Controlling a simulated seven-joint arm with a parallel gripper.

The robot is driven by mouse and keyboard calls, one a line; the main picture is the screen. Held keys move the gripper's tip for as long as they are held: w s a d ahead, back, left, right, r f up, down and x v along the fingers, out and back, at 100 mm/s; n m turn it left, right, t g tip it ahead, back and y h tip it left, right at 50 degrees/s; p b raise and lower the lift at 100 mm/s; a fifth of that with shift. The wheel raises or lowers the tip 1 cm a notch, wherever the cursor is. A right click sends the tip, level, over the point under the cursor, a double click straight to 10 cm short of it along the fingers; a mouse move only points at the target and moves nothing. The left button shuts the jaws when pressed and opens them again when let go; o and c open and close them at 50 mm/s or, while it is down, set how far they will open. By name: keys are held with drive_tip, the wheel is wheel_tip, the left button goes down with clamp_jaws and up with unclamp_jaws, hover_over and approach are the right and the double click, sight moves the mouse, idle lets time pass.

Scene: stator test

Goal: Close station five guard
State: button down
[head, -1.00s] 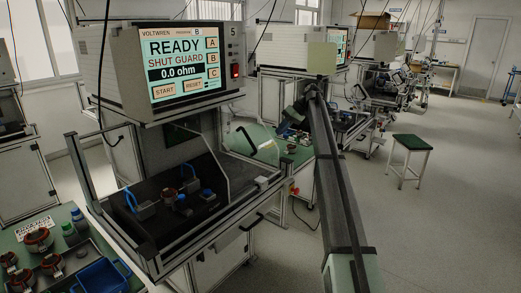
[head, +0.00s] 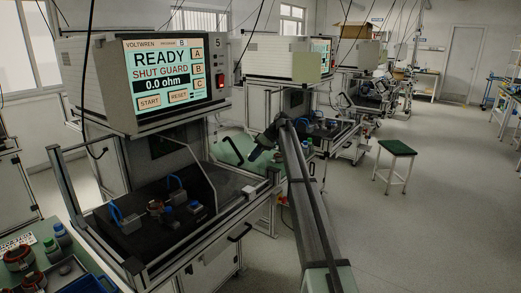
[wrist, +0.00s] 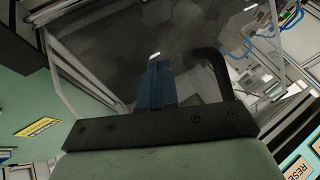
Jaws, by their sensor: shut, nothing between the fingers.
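Station five (head: 217,46) stands at left in the head view. Its screen (head: 165,75) reads READY, SHUT GUARD, 0.0 ohm. The work bay below is open at the front, with a clear side panel (head: 195,165) and a metal front frame. My gripper (head: 256,150) is to the right of the bay, apart from that handle. In the wrist view my gripper's blue fingers (wrist: 160,85) are together and empty. A dark curved bar (wrist: 215,70) shows beside them; I cannot tell whether they touch.
Parts with blue and red-brown pieces sit on the dark bay floor (head: 130,245). A green table with parts and a blue bin (head: 85,285) is at lower left. More stations stand behind. A green-topped stool (head: 397,148) stands on open floor at right.

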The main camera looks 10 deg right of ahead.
drive_tip(key=shift+s+a+r, duration=0.1)
drive_tip(key=shift+s+a, duration=0.5)
drive_tip(key=shift+a, duration=0.2)
drive_tip(key=shift+s+a+r, duration=0.1)
drive_tip(key=shift+s+a, duration=0.5)
drive_tip(key=shift+a, duration=0.2)
drive_tip(key=s+a, duration=2.5)
drive_tip(key=shift+s+a, duration=0.2)
drive_tip(key=shift+s, duration=0.05)
